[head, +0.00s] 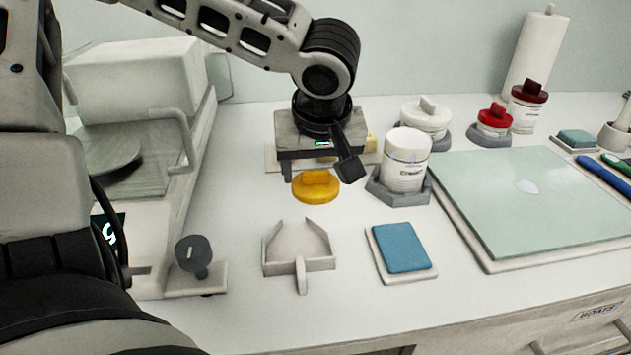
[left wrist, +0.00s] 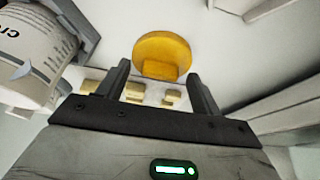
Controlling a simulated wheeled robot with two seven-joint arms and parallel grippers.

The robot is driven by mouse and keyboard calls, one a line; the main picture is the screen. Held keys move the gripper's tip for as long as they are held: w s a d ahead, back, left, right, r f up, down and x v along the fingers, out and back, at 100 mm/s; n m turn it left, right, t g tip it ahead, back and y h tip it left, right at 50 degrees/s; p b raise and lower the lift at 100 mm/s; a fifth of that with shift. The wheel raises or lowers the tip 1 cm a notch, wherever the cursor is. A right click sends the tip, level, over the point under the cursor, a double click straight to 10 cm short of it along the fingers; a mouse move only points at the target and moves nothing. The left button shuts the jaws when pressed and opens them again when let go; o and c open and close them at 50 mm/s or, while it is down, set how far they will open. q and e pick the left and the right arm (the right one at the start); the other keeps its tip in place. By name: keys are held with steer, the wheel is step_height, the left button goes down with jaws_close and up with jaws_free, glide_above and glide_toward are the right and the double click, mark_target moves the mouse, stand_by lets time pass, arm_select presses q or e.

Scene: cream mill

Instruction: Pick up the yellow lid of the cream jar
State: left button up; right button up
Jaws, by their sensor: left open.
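The yellow lid (head: 316,188), a round disc with a raised grip bar, lies on the white counter. In the left wrist view the lid (left wrist: 162,50) appears beyond the fingertips, between their lines. My left gripper (head: 319,172) is open and empty, close to the lid and just behind it in the head view. Its two fingers are spread apart in the left wrist view (left wrist: 160,76). The open white cream jar (head: 405,165) stands upright in a grey holder (head: 399,197) to the right of the lid. My right gripper is not in view.
A white scoop-like tray (head: 300,262) and a blue pad (head: 402,247) lie in front. A glass slab (head: 535,195) is at right. White-lidded (head: 425,116) and red-lidded jars (head: 494,120) stand behind. A machine (head: 140,130) fills the left. Small brass pieces (left wrist: 133,91) lie near my gripper.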

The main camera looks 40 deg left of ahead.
arm_select(q)
steer(key=c, duration=1.1)
steer(key=shift+o, duration=0.2)
